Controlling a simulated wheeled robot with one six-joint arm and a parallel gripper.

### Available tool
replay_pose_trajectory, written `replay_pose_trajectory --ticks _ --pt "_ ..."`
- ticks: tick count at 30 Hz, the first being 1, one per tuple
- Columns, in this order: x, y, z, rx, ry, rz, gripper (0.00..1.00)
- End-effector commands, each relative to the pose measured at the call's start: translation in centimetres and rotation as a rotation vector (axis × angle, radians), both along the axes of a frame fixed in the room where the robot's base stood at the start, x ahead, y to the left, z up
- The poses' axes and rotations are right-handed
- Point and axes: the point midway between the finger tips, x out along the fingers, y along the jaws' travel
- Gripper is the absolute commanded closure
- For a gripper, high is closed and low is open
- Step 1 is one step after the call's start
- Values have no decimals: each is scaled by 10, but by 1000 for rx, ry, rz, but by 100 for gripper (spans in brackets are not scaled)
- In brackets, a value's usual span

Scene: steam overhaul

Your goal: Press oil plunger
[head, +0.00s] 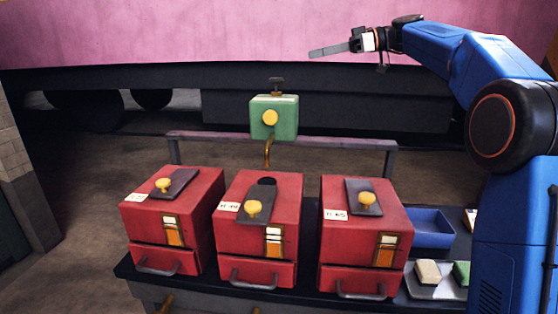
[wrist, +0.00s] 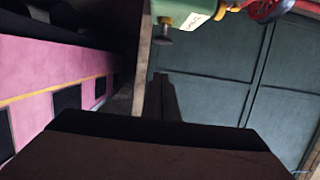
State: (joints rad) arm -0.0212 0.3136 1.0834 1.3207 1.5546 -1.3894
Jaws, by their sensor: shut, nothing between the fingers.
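The green oil dispenser (head: 272,122) stands on the grey rail behind the red boxes, with a yellow knob on its front and a brass spout below. Its dark plunger (head: 277,82) sticks up from the top. In the wrist view the dispenser (wrist: 185,12) shows upside down at the top edge, partly cut off, with the dark plunger cap (wrist: 162,41) pointing down. My gripper (head: 312,53) is shut and empty, above and to the right of the plunger, apart from it. In the wrist view its fingers (wrist: 163,85) point toward the plunger cap.
Three red boxes with yellow-knobbed lids stand on the dark bench; the middle box (head: 258,225) has its lid forward, baring a dark opening (head: 264,182) below the spout. A blue bin (head: 432,228) and a grey tray (head: 420,291) with blocks lie right. The grey rail (head: 345,142) spans behind.

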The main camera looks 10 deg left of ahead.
Motion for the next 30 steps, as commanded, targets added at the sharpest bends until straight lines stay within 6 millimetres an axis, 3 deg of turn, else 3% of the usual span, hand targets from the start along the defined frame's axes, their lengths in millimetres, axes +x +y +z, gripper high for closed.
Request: replay_pose_trajectory --ticks 4,16,30 --pt "0 1 12 -2 0 1 100" --pt "0 9 9 -2 3 2 100" --pt "2 85 -9 -2 2 4 100"
